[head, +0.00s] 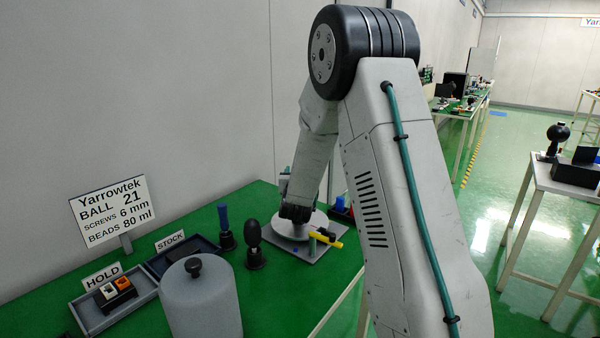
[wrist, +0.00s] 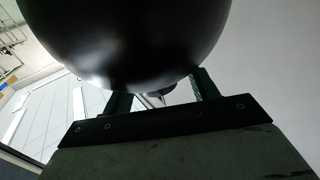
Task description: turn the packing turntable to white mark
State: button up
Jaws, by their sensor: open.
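The packing turntable is a pale round disc (head: 290,225) on a grey base plate (head: 281,246), on the green table beyond my arm. A yellow bar (head: 328,240) shows at its right side; how it is attached is unclear. My arm's dark end is over the disc in the head view, and the fingers are not clear there. In the wrist view my gripper (wrist: 162,92) is open, its two dark green fingers apart. A big dark rounded thing (wrist: 130,35) fills the top of that view, partly covering the fingers; I cannot tell what it is or whether they touch. I cannot make out a white mark.
A black bulb-shaped thing (head: 253,243) and a blue-handled tool (head: 225,228) stand left of the turntable. A grey cylinder (head: 202,305) with a black knob stands in front. HOLD tray (head: 85,312) and STOCK tray (head: 205,243) lie left. Small coloured bins (head: 342,207) stand behind the plate.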

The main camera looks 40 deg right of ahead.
jog(key=v, duration=0.7)
jog(key=shift+s+a, duration=0.3)
